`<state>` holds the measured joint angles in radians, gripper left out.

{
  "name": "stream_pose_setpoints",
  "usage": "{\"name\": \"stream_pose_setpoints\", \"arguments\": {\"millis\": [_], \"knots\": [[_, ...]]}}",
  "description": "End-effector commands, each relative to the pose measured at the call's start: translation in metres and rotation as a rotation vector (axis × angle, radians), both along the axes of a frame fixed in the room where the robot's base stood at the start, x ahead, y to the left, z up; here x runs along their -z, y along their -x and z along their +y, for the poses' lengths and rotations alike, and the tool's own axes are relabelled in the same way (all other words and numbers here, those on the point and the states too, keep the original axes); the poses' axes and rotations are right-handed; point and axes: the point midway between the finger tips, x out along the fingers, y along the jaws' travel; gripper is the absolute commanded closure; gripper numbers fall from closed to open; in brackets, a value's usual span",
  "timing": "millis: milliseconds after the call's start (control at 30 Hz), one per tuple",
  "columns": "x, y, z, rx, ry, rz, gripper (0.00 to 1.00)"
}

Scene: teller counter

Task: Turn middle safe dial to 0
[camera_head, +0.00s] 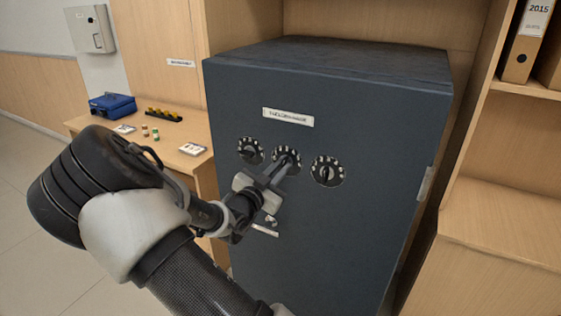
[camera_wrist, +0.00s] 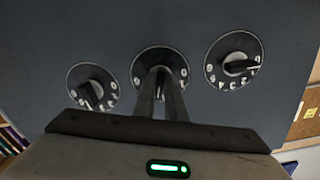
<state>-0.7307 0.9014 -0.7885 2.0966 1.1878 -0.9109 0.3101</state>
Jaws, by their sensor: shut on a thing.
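A dark grey safe (camera_head: 330,230) has a row of three black dials with white digits on its front. The middle dial (camera_head: 286,155) is partly covered by my gripper (camera_head: 280,171). In the wrist view the middle dial (camera_wrist: 141,63) sits straight ahead. My gripper (camera_wrist: 161,80) is shut on its knob, one finger on each side. The digit at which this dial points cannot be read. The left dial (camera_head: 250,144) and the right dial (camera_head: 327,182) stand free on either side. In the wrist view, dials with their knobs turned sit at left (camera_wrist: 81,80) and right (camera_wrist: 240,50).
A wooden desk at left holds a blue cash box (camera_head: 113,105), a black tray (camera_head: 164,114) and small cards. A wooden shelf with binders (camera_head: 527,40) stands at right. A white label (camera_head: 288,117) is above the dials.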

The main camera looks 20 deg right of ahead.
Motion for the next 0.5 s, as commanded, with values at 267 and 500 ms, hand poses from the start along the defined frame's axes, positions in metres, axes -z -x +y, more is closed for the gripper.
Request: {"name": "stream_pose_setpoints", "arguments": {"millis": [267,500], "knots": [[-0.0023,0.0003,0.0,-0.001,0.161,0.209,1.0],[-0.0023,0.0004,0.0,0.0,0.302,0.387,1.0]]}}
